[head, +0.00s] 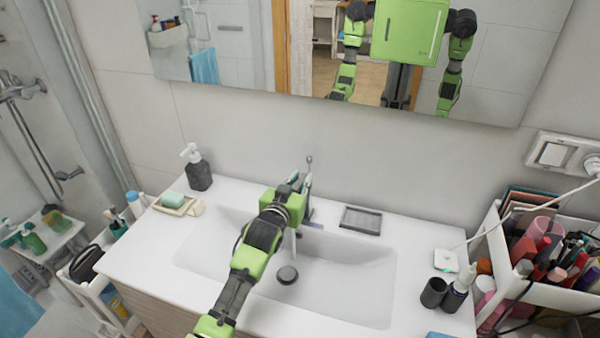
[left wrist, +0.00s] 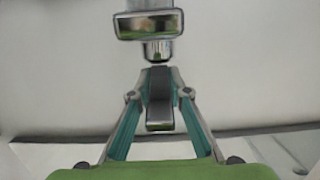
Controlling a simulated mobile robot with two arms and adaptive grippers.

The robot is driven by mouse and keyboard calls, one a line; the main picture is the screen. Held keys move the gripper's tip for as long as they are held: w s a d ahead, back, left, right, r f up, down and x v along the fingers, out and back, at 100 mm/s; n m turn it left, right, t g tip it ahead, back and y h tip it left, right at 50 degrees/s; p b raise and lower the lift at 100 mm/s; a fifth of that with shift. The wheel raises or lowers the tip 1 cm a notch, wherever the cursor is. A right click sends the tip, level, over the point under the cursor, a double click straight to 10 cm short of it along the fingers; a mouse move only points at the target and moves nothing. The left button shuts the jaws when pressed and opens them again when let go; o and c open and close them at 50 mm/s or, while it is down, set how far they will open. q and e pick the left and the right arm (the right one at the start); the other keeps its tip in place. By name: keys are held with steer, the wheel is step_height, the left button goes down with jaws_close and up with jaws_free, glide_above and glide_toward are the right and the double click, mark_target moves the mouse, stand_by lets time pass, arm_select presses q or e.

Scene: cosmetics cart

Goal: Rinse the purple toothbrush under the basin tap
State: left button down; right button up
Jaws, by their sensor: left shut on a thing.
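My left gripper (head: 303,182) is over the back of the basin (head: 345,275), at the basin tap (head: 309,207). In the left wrist view its teal fingers (left wrist: 160,78) come together around a dark grey and chrome part, which looks like the tap's lever (left wrist: 160,112). The chrome tap (left wrist: 148,28) also shows just beyond the fingertips. In the head view the gripper and arm hide much of the tap. I cannot make out the purple toothbrush in either view. My right gripper is out of view.
A soap dish with green soap (head: 174,201) and a dark pump bottle (head: 198,171) stand left of the basin. A grey tray (head: 361,220) lies behind it. A dark cup (head: 433,293) stands on the right. A crowded cosmetics cart (head: 560,300) is at far right. A mirror (head: 290,60) reflects me.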

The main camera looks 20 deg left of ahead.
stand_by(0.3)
arm_select(q)
steer(key=c, duration=1.9)
jaws_free()
steer(key=s, duration=0.4)
steer(key=s+r, duration=0.1)
steer(key=s, duration=0.3)
steer(key=s+r, duration=0.1)
steer(key=s, duration=0.2)
steer(key=shift+s+a, duration=0.2)
steer(key=shift+s, duration=0.2)
